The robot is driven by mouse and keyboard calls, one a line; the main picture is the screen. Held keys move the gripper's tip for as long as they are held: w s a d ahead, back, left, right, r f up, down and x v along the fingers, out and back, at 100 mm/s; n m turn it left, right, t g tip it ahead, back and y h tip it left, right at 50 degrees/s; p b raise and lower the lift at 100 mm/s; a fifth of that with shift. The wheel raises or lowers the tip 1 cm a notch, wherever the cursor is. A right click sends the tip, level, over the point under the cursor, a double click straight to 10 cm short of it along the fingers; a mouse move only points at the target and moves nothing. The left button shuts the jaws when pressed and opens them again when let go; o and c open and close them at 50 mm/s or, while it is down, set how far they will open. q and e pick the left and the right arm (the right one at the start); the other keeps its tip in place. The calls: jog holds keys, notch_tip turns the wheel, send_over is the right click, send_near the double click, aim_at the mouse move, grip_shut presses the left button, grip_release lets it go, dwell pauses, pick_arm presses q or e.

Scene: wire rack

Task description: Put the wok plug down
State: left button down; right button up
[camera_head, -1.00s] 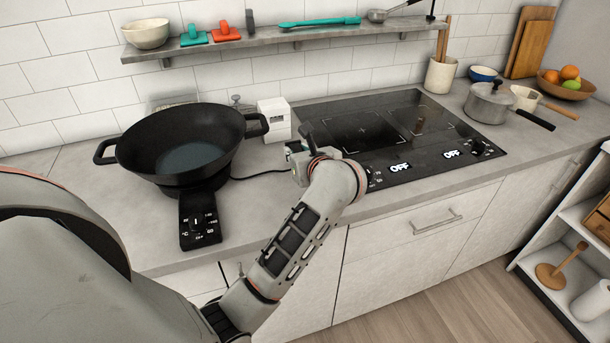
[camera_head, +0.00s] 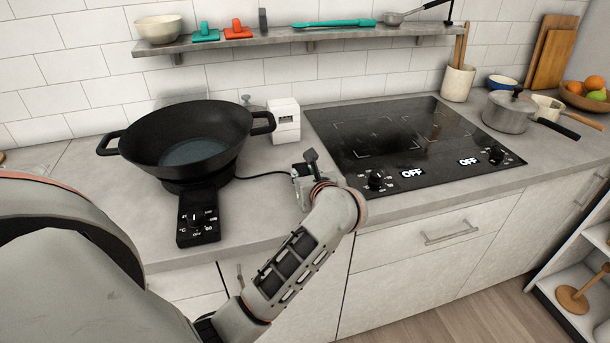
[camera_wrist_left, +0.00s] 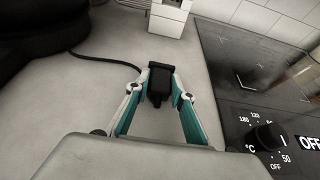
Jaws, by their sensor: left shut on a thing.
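The wok plug (camera_wrist_left: 160,86) is a black block with a black cord, held between the teal-lined fingers of my left gripper in the left wrist view. My left gripper (camera_head: 304,172) is shut on it, over the grey counter between the wok and the cooktop. In the head view the plug is mostly hidden by the gripper. The cord (camera_head: 262,175) runs left to the base under the black wok (camera_head: 190,145). I cannot tell whether the plug touches the counter. My right gripper is not in view.
A white box with outlets (camera_head: 286,124) stands behind the gripper, by the wall. The black cooktop (camera_head: 400,140) lies close on the right, its displays reading OFF. The wok's control panel (camera_head: 198,218) juts toward the front edge. Bare counter (camera_head: 255,215) lies between wok and gripper.

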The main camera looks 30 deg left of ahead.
pick_arm(q)
jog(key=shift+w+f, duration=0.1)
jog(key=shift+f, duration=0.25)
jog(key=shift+f+b, duration=0.1)
jog(key=shift+b, duration=0.2)
jog(key=shift+f, duration=0.1)
jog(key=c, duration=1.7)
grip_release()
